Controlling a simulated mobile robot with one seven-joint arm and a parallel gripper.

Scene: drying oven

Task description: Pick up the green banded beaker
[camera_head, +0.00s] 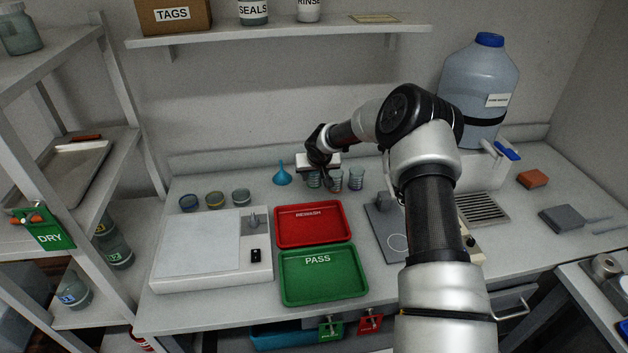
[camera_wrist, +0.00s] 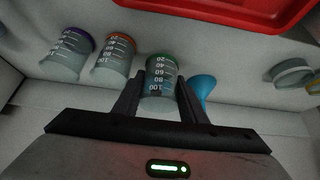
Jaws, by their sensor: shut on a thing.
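The green banded beaker (camera_wrist: 161,68) is clear, with a green rim band and printed volume marks. In the wrist view it stands between the two dark fingers of my gripper (camera_wrist: 158,88), which are shut on it. In the head view the beaker (camera_head: 313,181) is the leftmost of a row at the back of the bench. My gripper (camera_head: 319,174) comes down over it and partly hides it. I cannot tell whether its base is clear of the bench.
Orange-banded (camera_wrist: 112,57) and purple-banded (camera_wrist: 70,52) beakers stand beside it. A blue funnel (camera_head: 282,174) is close on its other side. The red REWASH tray (camera_head: 309,226) and green PASS tray (camera_head: 322,275) lie in front. A large water bottle (camera_head: 478,90) stands right.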

